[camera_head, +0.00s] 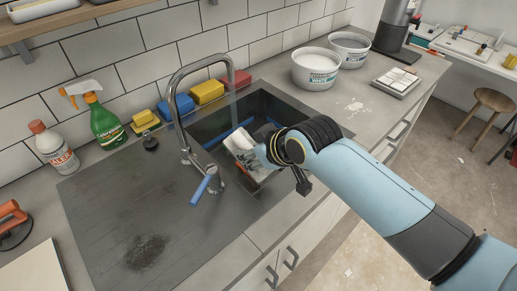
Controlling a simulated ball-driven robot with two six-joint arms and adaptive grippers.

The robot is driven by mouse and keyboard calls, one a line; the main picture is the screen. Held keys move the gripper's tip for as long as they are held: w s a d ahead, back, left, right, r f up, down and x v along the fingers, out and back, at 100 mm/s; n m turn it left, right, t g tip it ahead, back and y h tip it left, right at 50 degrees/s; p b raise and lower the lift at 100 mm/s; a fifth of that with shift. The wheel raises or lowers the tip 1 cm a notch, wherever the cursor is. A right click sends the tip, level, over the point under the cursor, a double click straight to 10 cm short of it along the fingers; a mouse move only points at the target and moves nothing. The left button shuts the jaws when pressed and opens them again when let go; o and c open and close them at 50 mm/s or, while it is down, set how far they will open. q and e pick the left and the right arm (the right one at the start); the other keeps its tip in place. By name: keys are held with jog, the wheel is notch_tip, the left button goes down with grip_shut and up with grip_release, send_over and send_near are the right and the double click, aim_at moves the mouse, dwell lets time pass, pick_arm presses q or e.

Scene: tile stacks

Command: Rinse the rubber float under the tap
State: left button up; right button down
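The curved steel tap (178,92) stands at the left of the dark sink (208,128), its spout over the basin. A faint pale streak below the spout looks like running water. My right gripper (243,152) reaches into the sink from the right, below and just beside the spout. It looks pale with dark parts, and its fingertips are hard to make out. A small orange-red edge (262,176) shows under it; I cannot tell if this is the rubber float or whether it is held. No float shows clearly elsewhere. My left gripper is out of view.
A blue tap lever (201,190) projects at the sink's near left. Sponges (207,92), a green spray bottle (104,122) and a white bottle (53,147) line the wall. White buckets (315,70) stand behind the sink. The drainboard (110,205) is clear but stained.

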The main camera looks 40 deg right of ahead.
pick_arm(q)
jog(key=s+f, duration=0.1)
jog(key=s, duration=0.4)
pick_arm(e)
jog(key=shift+w+d+f+b, duration=0.2)
jog(key=shift+w+d, duration=0.15)
jog(key=shift+w, duration=0.2)
jog(key=shift+w+d+f+b, duration=0.1)
jog(key=shift+w+d+b, duration=0.15)
jog(key=shift+w, duration=0.3)
jog(key=w+b, duration=0.1)
jog(key=w+d+b, duration=0.1)
jog(key=w+d+f+b, duration=0.1)
jog(key=w, duration=0.1)
jog(key=shift+d+b, duration=0.1)
jog(key=shift+b, duration=0.25)
pick_arm(q)
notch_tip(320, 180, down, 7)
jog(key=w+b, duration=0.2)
jog(key=b, duration=0.1)
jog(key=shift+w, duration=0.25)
pick_arm(e)
jog(key=w+d+f, duration=0.1)
jog(key=w+d, duration=0.2)
jog(key=w, duration=0.2)
jog(key=shift+w, duration=0.4)
jog(key=shift+s+a, duration=0.1)
